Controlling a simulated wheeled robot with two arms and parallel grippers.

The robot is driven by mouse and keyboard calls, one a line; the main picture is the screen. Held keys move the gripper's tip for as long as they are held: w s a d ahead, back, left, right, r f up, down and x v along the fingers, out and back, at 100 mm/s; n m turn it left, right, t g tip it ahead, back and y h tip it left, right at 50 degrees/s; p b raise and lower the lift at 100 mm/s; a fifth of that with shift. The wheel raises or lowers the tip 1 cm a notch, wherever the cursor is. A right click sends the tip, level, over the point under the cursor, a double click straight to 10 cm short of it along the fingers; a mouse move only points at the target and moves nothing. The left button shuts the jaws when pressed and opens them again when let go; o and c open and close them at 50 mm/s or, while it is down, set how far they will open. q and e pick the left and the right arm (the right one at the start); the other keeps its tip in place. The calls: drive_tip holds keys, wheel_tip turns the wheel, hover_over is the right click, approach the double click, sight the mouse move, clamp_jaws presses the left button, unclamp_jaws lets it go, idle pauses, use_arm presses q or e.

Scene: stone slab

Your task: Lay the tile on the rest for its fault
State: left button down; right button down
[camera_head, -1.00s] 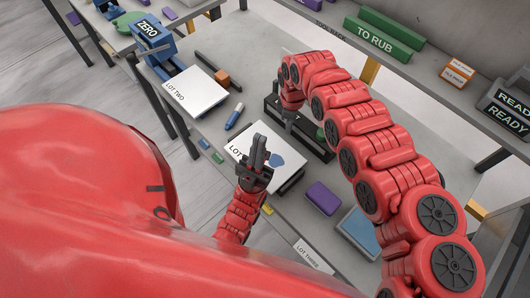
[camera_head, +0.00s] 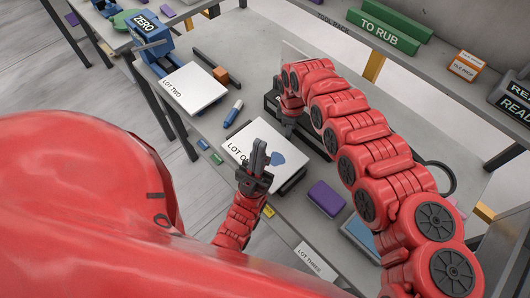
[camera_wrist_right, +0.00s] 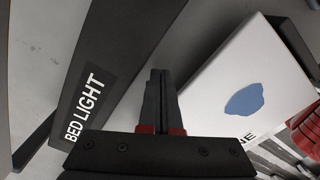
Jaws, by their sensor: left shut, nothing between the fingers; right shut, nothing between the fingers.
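The white tile labelled LOT ONE (camera_head: 238,150) lies flat on the grey slab, with a blue patch on its face. It also shows in the right wrist view (camera_wrist_right: 205,95). My left gripper (camera_head: 260,143) is shut and appears in front of this tile; contact cannot be told. My right gripper (camera_head: 288,120) is mostly hidden under its own arm. In the right wrist view it (camera_wrist_right: 160,75) is shut and empty, between the tile and a black BED LIGHT bar (camera_wrist_right: 135,25). A green rest labelled TO RUB (camera_head: 375,39) is on the rear shelf.
A white plate labelled LOT TWO (camera_head: 200,88) lies at left. A blue ZERO device (camera_head: 153,45), a purple block (camera_head: 326,198) and a blue marker (camera_head: 233,113) stand around. A black READY holder (camera_head: 505,105) is at right. A black ring (camera_head: 447,170) lies beyond my right arm.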

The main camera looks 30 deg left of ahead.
sight(281, 138)
idle(0.3)
drive_tip(key=shift+s+a+r+p, duration=0.15)
drive_tip(key=shift+s+p, duration=0.2)
drive_tip(key=shift+p, duration=0.2)
drive_tip(key=shift+s+a+p, duration=0.25)
drive_tip(key=shift+s+p, duration=0.35)
drive_tip(key=shift+s, duration=0.05)
drive_tip(key=shift+s+a+p, duration=0.2)
drive_tip(key=shift+s+p, duration=0.4)
drive_tip(key=shift+w+f+b, duration=0.25)
drive_tip(key=shift+f+b, duration=0.05)
drive_tip(key=shift+b, duration=0.2)
drive_tip(key=shift+w+d+b, duration=0.25)
drive_tip(key=shift+w+b, duration=0.15)
drive_tip(key=shift+b, duration=0.05)
wheel_tip(281, 138, up, 9)
drive_tip(key=p, duration=0.5)
drive_tip(key=shift+r+p, duration=0.15)
drive_tip(key=shift+p, duration=0.25)
drive_tip(key=shift+s, duration=0.1)
